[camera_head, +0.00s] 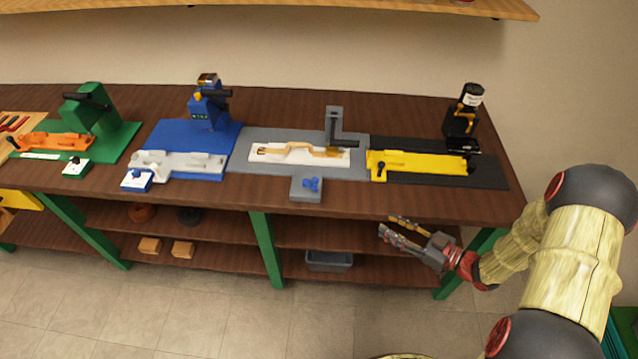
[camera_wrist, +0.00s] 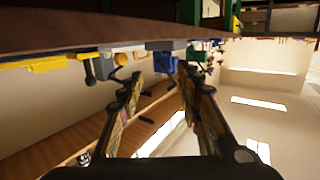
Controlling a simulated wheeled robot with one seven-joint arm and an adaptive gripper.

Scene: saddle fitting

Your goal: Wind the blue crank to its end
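The blue crank (camera_head: 312,184) is a small lobed blue handle on the grey block (camera_head: 307,195) at the front of the grey station, near the bench's front edge. In the wrist view, which looks upside down, a blue piece that appears to be the crank (camera_wrist: 165,62) shows between the finger ends, beyond them, against the grey block (camera_wrist: 166,45). My gripper (camera_head: 385,225) is open and empty. It hangs in front of the bench edge, right of the crank and apart from it, with its fingers pointing left. Its fingers also show spread in the wrist view (camera_wrist: 160,76).
The grey plate (camera_head: 240,160) carries a white part and a grey upright (camera_head: 334,125). A black station with a yellow fixture (camera_head: 415,165) stands to its right, a blue station (camera_head: 200,137) and green station (camera_head: 115,140) to its left. The bench front (camera_head: 420,208) is close to my gripper.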

